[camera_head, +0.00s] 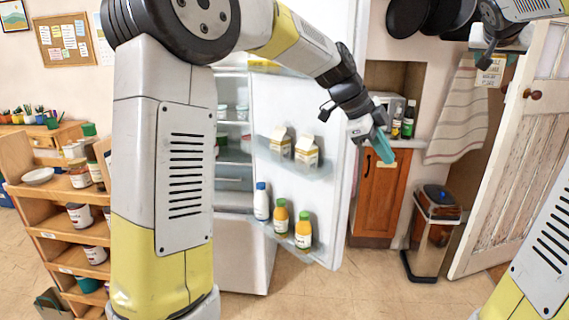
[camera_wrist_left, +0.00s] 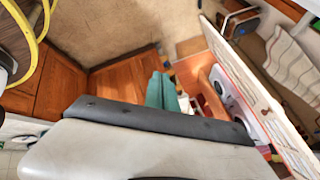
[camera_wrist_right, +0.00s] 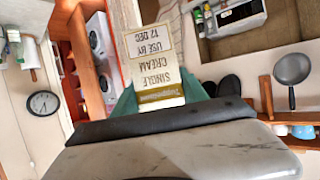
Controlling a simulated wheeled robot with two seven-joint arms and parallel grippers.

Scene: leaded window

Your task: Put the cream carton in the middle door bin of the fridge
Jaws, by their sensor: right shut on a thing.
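The cream carton (camera_wrist_right: 152,62), pale with "SINGLE CREAM" lettering, is between the teal fingers of my right gripper (camera_wrist_right: 160,98), which is shut on it. In the head view the carton (camera_head: 490,72) hangs at the top right, far from the fridge. The fridge door (camera_head: 335,190) stands open.
The lower door bin (camera_head: 318,254) holds a white bottle (camera_head: 261,201) and two orange bottles. A bin (camera_head: 433,230) and a weathered door (camera_head: 520,150) stand at the right. A wooden shelf (camera_head: 50,190) stands at the left. Floor before the fridge is clear.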

